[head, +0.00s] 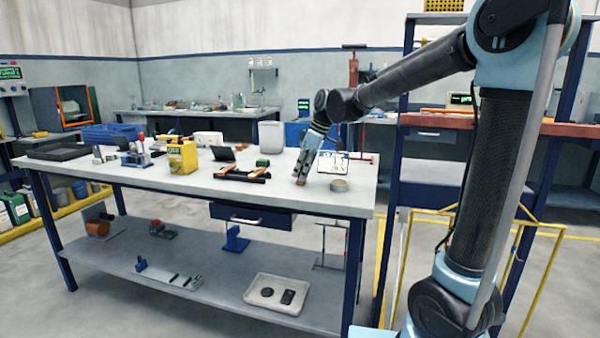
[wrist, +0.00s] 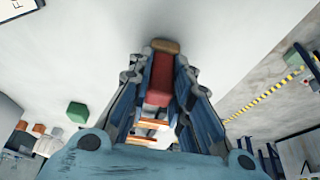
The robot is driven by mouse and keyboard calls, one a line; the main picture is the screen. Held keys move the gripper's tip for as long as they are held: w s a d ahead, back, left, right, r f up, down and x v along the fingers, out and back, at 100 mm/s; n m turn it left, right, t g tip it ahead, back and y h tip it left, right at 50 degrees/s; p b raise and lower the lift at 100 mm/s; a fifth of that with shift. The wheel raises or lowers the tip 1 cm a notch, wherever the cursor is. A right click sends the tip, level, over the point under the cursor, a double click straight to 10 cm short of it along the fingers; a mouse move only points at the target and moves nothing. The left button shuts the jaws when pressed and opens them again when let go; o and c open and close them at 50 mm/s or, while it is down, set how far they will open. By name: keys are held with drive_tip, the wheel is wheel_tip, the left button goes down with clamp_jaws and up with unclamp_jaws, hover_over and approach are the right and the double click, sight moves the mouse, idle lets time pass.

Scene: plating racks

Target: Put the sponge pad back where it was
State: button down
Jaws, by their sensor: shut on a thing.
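My gripper (head: 303,172) is over the right part of the white-topped workbench (head: 225,190), pointing steeply down. In the wrist view its fingers (wrist: 161,65) are shut on a red block with a tan-brown end (wrist: 160,76), seemingly the sponge pad. The tan end (head: 301,182) shows at the fingertips in the head view, close to the benchtop; I cannot tell whether it touches. Most of its sides are hidden by the fingers.
A round grey-tan dish (head: 339,185) stands just right of my gripper. To the left are a black-and-orange rack (head: 242,174), a green block (head: 262,161) and a yellow can (head: 182,156). A white bin (head: 271,136) stands behind. The front benchtop is clear.

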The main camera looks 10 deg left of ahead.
drive_tip(key=c, duration=1.5)
unclamp_jaws()
drive_tip(key=shift+o, duration=0.2)
drive_tip(key=v, duration=1.2)
